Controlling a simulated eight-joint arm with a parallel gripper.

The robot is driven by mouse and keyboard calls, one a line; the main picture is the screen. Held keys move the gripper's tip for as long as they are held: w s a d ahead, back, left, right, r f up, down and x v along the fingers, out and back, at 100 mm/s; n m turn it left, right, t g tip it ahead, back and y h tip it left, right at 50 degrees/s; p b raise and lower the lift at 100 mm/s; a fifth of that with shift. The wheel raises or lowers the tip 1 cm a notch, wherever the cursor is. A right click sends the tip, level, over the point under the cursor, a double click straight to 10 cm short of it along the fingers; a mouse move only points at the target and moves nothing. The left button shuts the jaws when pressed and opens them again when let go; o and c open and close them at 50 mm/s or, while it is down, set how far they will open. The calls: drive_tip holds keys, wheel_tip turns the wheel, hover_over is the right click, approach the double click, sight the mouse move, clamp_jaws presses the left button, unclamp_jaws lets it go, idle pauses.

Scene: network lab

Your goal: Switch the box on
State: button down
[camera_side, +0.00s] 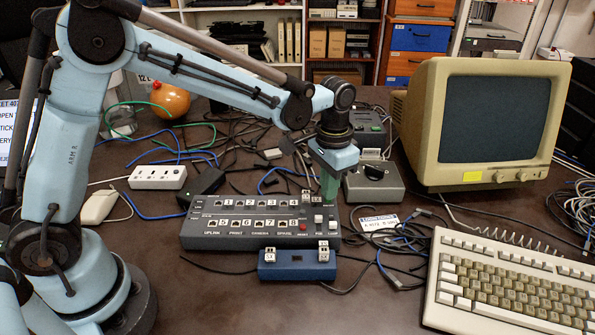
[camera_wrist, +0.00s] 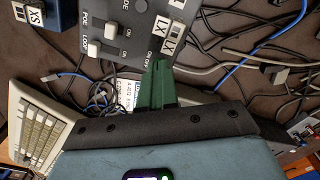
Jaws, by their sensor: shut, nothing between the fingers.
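The box is a dark grey panel (camera_side: 262,228) with numbered ports, a red button (camera_side: 303,227) and two white levers (camera_side: 325,219) at its right end. In the wrist view its corner (camera_wrist: 130,15) shows white levers marked POE (camera_wrist: 110,30) and LOOP (camera_wrist: 92,48), with "ON" and "OFF" lettering and a white LX label (camera_wrist: 170,30). My gripper (camera_side: 329,196) points down at the box's far right corner. Its green fingers are shut and empty; they also show in the wrist view (camera_wrist: 157,66), close to the "ON OFF" lettering. Whether the tips touch the box I cannot tell. They may hide part of the corner.
A small blue box (camera_side: 297,268) stands in front of the panel. A grey device with a black knob (camera_side: 374,172) stands behind right. Loose cables and a paper card (camera_side: 378,222) lie right of the panel. A keyboard (camera_side: 510,285) and monitor (camera_side: 490,120) fill the right side.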

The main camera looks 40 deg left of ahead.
drive_tip(key=shift+f, duration=0.3)
idle(0.4)
drive_tip(key=shift+r, duration=2.5)
drive_tip(key=shift+s+a+r, duration=0.1)
drive_tip(key=shift+a+r, duration=0.05)
drive_tip(key=s+a+r+n+t, duration=0.3)
drive_tip(key=s+a+t, duration=0.4)
drive_tip(key=s, duration=0.7)
drive_tip(key=shift+s+a+r, duration=0.15)
drive_tip(key=shift+a+r, duration=0.15)
drive_tip(key=shift+a, duration=0.85)
